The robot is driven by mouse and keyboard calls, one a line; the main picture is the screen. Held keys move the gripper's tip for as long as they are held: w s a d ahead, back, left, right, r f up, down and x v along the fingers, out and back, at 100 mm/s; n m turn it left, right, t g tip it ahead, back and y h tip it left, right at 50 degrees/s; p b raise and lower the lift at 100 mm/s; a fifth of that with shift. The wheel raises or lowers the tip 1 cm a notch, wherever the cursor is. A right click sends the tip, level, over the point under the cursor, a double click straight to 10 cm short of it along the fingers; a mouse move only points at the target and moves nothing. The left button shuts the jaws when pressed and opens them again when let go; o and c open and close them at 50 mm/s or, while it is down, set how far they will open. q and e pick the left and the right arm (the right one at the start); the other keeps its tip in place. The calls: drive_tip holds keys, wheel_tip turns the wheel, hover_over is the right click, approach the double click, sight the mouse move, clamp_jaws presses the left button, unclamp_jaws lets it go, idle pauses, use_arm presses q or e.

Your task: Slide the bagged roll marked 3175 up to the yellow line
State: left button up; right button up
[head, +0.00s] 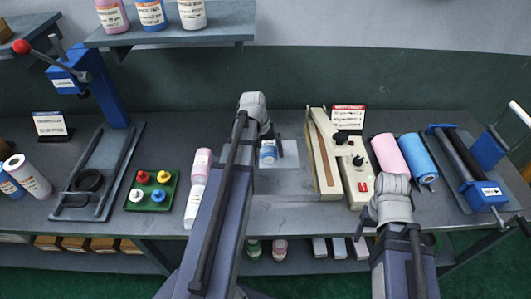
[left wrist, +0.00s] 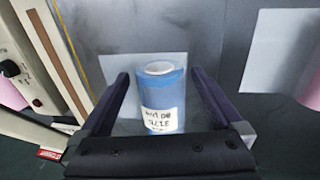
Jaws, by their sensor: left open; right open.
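The blue roll marked 3175 (left wrist: 162,100) stands on a pale, flat bag (left wrist: 112,68) on the bench. Its white label faces my left gripper (left wrist: 160,95). The open fingers of that gripper lie on either side of the roll, with a gap visible on each side. The thin yellow line (left wrist: 82,48) runs along the bench between the roll and the sealer. My right gripper (head: 366,230) is open and empty near the front edge, partly hidden by its arm.
The cream sealer (head: 352,182) stands right of the roll. Pink (head: 388,153) and blue (head: 416,155) rolls lie farther right. The bench between bag and sealer is clear.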

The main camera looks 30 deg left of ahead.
use_arm(q)
drive_tip(key=shift+d+f, duration=0.1)
drive_tip(key=shift+f, duration=0.45)
use_arm(e)
drive_tip(key=shift+f, duration=0.5)
use_arm(q)
drive_tip(key=c, duration=1.5)
drive_tip(key=shift+w+d, duration=1.05)
drive_tip(key=shift+d, duration=0.7)
drive_tip(key=shift+w+d, duration=1.1)
drive_tip(key=shift+d, duration=0.65)
drive_tip(key=shift+w+d, duration=1.05)
drive_tip(key=shift+d, duration=0.7)
drive_tip(key=shift+w+a, duration=0.15)
drive_tip(key=shift+w, duration=0.1)
